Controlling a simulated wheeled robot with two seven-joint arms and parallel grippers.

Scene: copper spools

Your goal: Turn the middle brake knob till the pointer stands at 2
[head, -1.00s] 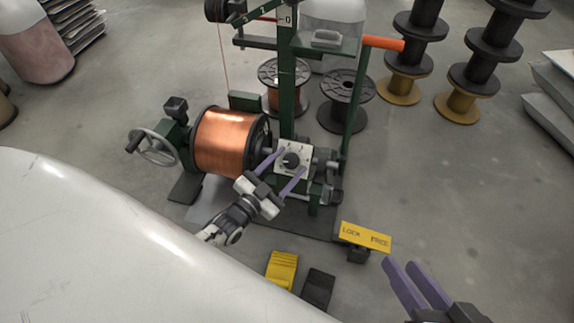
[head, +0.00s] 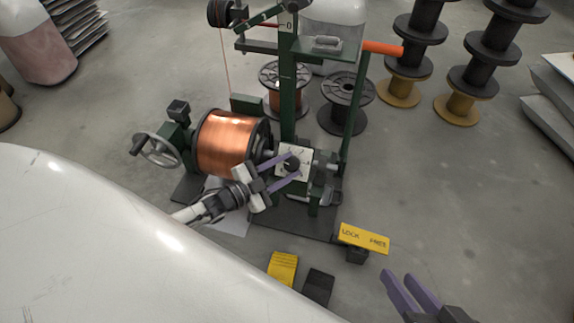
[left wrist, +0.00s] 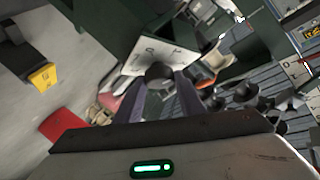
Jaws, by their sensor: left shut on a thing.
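The brake knob (head: 291,164) is a dark round knob on a white dial plate (head: 301,152) on the green machine, right of the copper spool. My left gripper (head: 288,163) is shut on the knob, its purple fingers on either side of it. In the left wrist view the knob (left wrist: 158,73) sits between the fingertips (left wrist: 159,80), with the dial plate (left wrist: 148,55) behind it. The dial marks are too small to read, and I cannot tell where the pointer stands. My right gripper (head: 406,285) is empty and open at the lower right, away from the machine.
The copper spool (head: 228,142) and a handwheel (head: 158,150) lie left of the knob. A yellow LOCK/FREE plate (head: 364,238) stands in front at the right. Yellow (head: 283,266) and black (head: 317,287) pedals are on the floor. A large white surface (head: 90,250) fills the lower left.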

